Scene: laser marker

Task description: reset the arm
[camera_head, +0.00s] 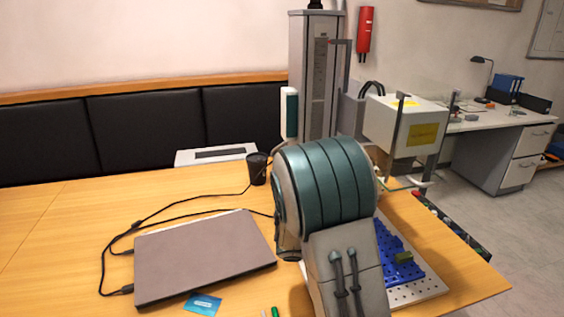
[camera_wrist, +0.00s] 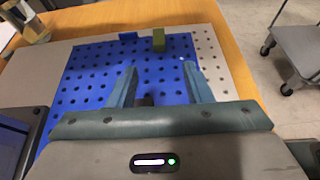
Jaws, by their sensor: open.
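My arm (camera_head: 325,190) fills the middle of the head view and hides part of the table and the blue board. My gripper (camera_wrist: 160,88) shows in the wrist view with its two teal fingers apart and nothing between them. It is over the blue perforated board (camera_wrist: 85,75), which also shows in the head view (camera_head: 391,262). My gripper's fingertips are hidden in the head view.
A closed laptop (camera_head: 205,257) with a power cable lies on the wooden table (camera_head: 60,240) at left. A blue card (camera_head: 203,304) lies in front of it. A black cup (camera_head: 257,169) stands behind. The laser machine (camera_head: 405,125) rises at the back right. The table's left side is clear.

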